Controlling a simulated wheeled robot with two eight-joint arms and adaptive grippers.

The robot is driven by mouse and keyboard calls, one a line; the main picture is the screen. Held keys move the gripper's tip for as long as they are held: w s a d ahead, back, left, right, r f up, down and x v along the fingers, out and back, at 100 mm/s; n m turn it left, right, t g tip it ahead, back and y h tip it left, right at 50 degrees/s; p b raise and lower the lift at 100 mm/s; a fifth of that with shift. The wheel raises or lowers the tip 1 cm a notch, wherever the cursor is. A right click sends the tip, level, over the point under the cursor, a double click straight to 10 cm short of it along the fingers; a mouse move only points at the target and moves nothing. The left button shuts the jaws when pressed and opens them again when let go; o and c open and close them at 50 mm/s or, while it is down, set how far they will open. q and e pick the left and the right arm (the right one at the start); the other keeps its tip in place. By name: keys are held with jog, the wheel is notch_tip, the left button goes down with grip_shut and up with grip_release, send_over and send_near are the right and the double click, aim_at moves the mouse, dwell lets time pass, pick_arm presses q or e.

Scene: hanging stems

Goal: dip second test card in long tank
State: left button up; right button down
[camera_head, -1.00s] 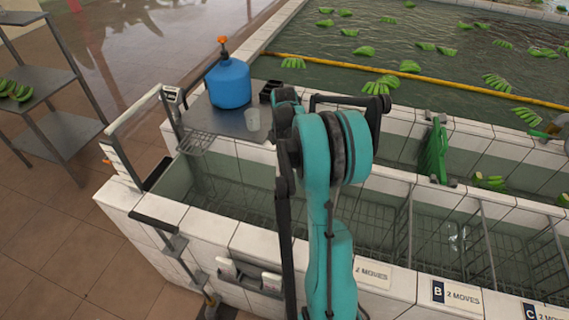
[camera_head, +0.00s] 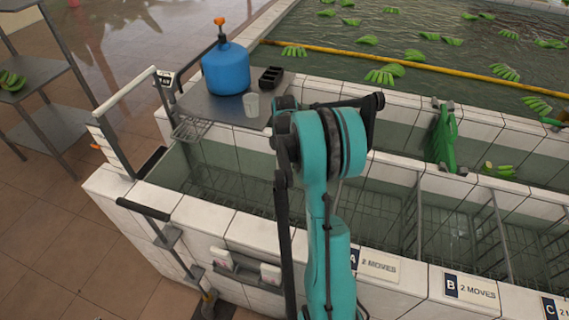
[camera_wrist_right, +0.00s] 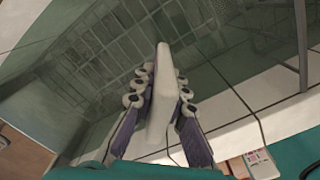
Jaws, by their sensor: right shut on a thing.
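My right gripper (camera_wrist_right: 162,88) is shut on a white slab (camera_wrist_right: 164,100), likely a test card, in the right wrist view. The slab stands on edge between the fingers, over the tank's water and wire racks. In the head view my teal right arm hides the gripper and slab. The long white-tiled tank (camera_head: 205,217) runs across the front, with greenish water and wire racks. Two small white pieces, one at left (camera_head: 221,258) and one at right (camera_head: 270,273), sit in a grey holder on its front wall. My left gripper is in neither view.
A blue jug (camera_head: 226,70), a clear cup (camera_head: 251,105) and a black tray (camera_head: 271,77) stand on a metal shelf over the tank's far left. A white rail (camera_head: 126,92) rises at the left end. Wire dividers and a green piece (camera_head: 441,137) are to the right.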

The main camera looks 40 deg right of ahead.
notch_tip(320, 180, down, 14)
jog(key=b, duration=0.8)
jog(key=shift+b, duration=0.35)
jog(key=shift+r, duration=0.15)
dwell(0.8)
notch_tip(320, 180, up, 27)
jog(key=p, duration=1.8)
dwell(0.4)
